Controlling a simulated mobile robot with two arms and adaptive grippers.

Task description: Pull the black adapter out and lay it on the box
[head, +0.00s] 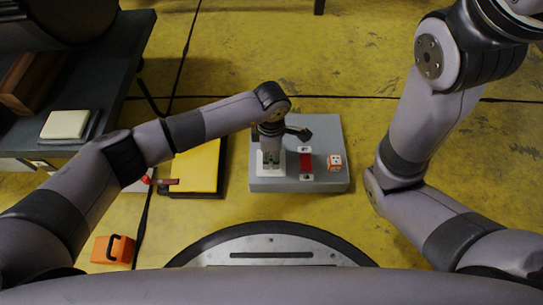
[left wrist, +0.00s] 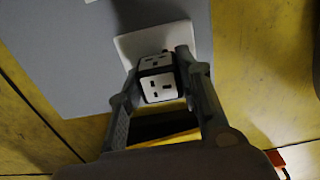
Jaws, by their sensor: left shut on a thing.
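The black adapter (left wrist: 160,78), with white socket faces, is between the fingers of my left gripper (left wrist: 160,92) in the left wrist view. It sits at a white socket plate (left wrist: 133,46); whether it touches the plate is hard to tell. In the head view my left gripper (head: 270,158) points down over this white plate (head: 264,170), at the left side of a low grey box (head: 325,130), and mostly hides the adapter. My right arm rises at the right; its gripper is out of view.
A red piece (head: 306,160) and an orange-and-white cube (head: 335,163) are right of the plate. A yellow-topped black case (head: 200,160) stands left of the grey box. An orange case (head: 113,250) is lower left. A dark table (head: 120,60) stands upper left.

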